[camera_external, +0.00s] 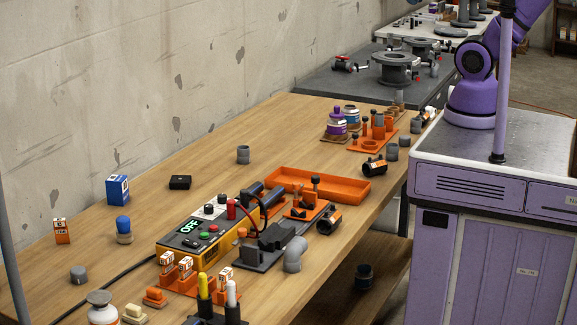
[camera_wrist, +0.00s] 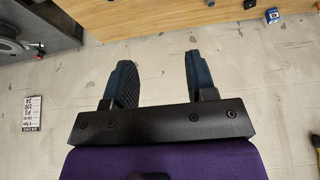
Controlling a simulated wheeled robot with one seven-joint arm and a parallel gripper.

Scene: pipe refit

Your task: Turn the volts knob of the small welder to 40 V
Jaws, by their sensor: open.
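The small welder (camera_external: 196,246) is a yellow and dark box on the wooden table in the external view. Its green display reads what looks like "OFF". In the external view my gripper is out of frame; only part of my purple arm shows.
Orange racks (camera_external: 187,279) with small boxes stand in front. A blue box (camera_external: 118,189) stands at the left. The table's back middle is mostly clear.

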